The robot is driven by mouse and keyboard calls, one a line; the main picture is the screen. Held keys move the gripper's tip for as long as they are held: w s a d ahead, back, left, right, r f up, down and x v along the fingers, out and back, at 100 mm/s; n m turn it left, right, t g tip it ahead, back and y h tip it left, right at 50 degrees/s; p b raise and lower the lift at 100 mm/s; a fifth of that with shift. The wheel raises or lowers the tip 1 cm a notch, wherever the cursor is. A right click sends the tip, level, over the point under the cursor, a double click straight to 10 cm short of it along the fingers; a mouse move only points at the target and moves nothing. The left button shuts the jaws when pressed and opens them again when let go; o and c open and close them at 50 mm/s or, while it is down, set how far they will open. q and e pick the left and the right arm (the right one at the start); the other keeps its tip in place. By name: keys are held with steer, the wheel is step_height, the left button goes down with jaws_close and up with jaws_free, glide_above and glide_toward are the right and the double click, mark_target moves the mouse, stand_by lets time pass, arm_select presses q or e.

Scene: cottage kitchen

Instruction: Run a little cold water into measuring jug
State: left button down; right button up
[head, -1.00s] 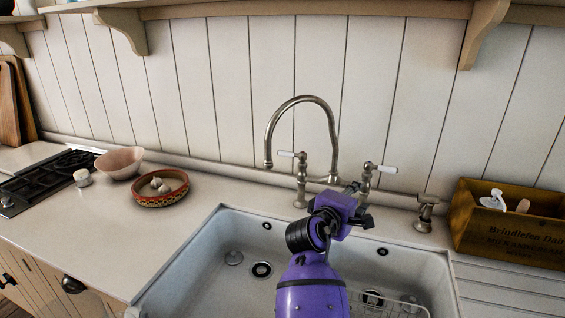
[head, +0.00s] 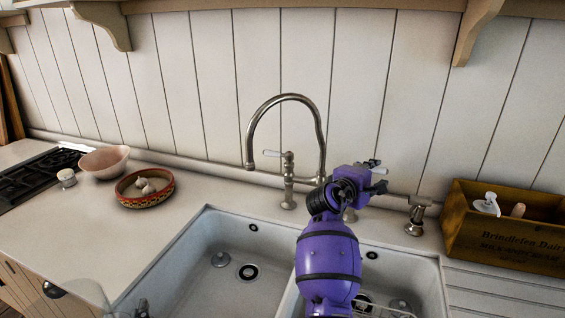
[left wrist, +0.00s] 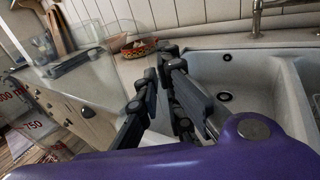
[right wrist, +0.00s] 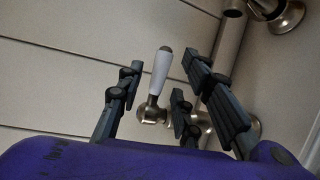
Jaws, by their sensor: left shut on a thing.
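The clear glass measuring jug shows by its red marks (left wrist: 32,126) at the left of the left wrist view. Its faint outline (head: 62,298) shows at the lower left of the head view, over the cupboard front. My left gripper (left wrist: 155,95) is shut on the jug, left of the sink; its tip shows at the head view's bottom edge. The tall curved tap (head: 322,135) stands behind the sink, its left white lever (head: 272,153) in plain sight. My right gripper (head: 376,178) is open at the right tap handle. The white right lever (right wrist: 161,72) stands upright between the fingers, apart from them.
The white double sink (head: 205,275) lies in front of the tap. A wooden crate (head: 510,240) and a soap pump (head: 417,215) stand right of it. A patterned bowl of garlic (head: 145,190), a pink bowl (head: 104,161) and the hob (head: 35,175) are left.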

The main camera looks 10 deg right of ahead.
mark_target(376, 170)
steer(key=shift+x, duration=1.85)
jaws_close()
steer(key=shift+r, duration=0.1)
